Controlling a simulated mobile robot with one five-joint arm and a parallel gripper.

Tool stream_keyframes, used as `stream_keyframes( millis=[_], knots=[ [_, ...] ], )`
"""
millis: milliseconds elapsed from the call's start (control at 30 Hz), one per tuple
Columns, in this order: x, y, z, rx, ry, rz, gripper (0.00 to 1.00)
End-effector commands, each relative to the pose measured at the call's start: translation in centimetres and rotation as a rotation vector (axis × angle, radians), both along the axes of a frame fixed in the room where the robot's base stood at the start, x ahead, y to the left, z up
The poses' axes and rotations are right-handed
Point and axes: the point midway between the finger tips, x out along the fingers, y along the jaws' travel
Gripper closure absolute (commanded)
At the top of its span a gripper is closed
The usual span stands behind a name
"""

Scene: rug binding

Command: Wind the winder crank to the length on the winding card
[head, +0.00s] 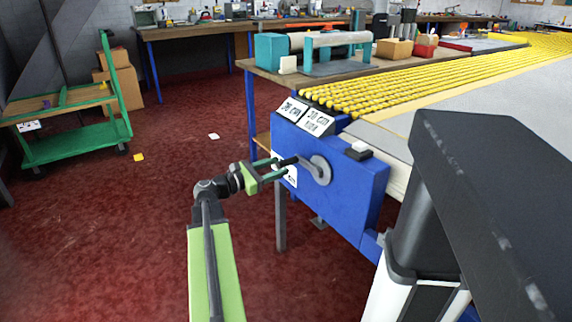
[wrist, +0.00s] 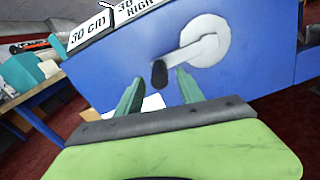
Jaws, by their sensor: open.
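The winder (head: 340,195) is a blue box on the end of the rug table. Its crank (head: 322,170) is a grey disc and arm on the front face, with a black handle (wrist: 159,74) that shows in the wrist view at the lower left of the disc. White cards stand on top; one card (wrist: 90,37) reads "30 CM", and the card beside it (head: 316,123) is partly readable. My gripper (head: 281,168) is open in front of the crank, with green fingers on either side of the black handle. Whether a finger touches it cannot be told.
A green cart (head: 75,130) stands at the left. A workbench (head: 262,72) with a teal roller stand is behind the winder. A small black and white item (head: 358,150) sits on the winder's top. The red floor at left is mostly clear.

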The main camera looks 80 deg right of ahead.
Motion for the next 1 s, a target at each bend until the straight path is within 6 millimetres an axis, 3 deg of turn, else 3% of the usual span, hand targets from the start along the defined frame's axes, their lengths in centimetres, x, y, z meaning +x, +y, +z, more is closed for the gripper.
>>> stream_keyframes(
  millis=[233, 567, 900, 1000],
  knots=[
    [-2.8, -2.7, 0.0, 0.0, 0.0, -0.001, 0.55],
    [-3.2, -3.0, 0.0, 0.0, 0.0, 0.002, 0.55],
    [-3.1, -3.0, 0.0, 0.0, 0.0, 0.002, 0.97],
    [-3.1, -3.0, 0.0, 0.0, 0.0, 0.002, 1.0]
  ],
)
